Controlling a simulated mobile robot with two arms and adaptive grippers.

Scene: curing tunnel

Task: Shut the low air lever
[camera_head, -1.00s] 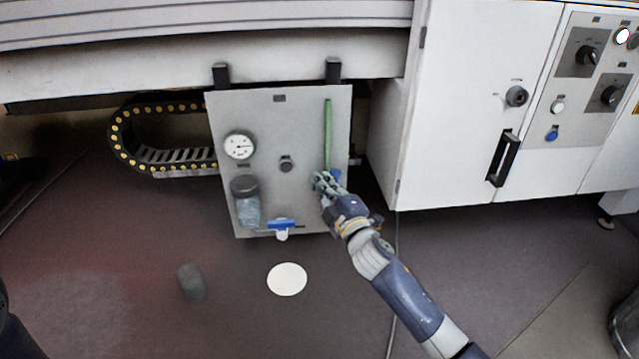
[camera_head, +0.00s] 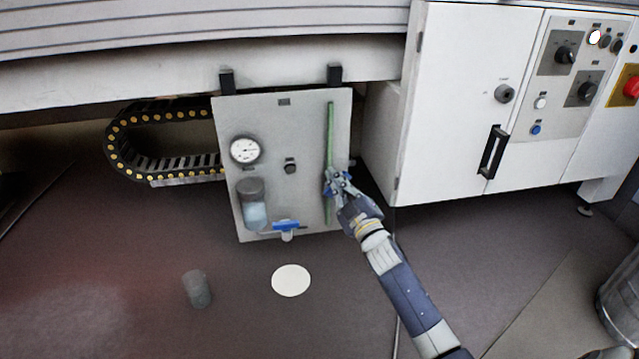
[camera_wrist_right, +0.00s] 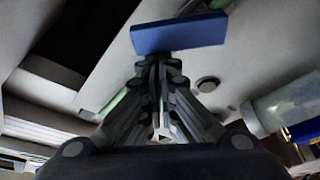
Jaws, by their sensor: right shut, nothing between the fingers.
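A grey panel (camera_head: 265,115) hangs under the machine. A green pipe (camera_head: 330,125) runs down its right side, with a blue lever (camera_head: 328,188) low on it, partly hidden by my right gripper (camera_head: 336,182). In the right wrist view this blue lever (camera_wrist_right: 180,34) lies crosswise just beyond the fingertips (camera_wrist_right: 158,62). The right gripper is shut and empty; I cannot tell if it touches the lever. Another blue lever (camera_head: 286,226) lies crosswise at the panel's bottom edge. My left gripper is not in view.
The panel also carries a gauge (camera_head: 245,150), a small knob (camera_head: 291,167) and a filter bowl (camera_head: 254,212). A white cabinet (camera_head: 450,110) stands close on the right. A grey cylinder (camera_head: 197,289) and a white disc (camera_head: 291,281) are on the otherwise open floor.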

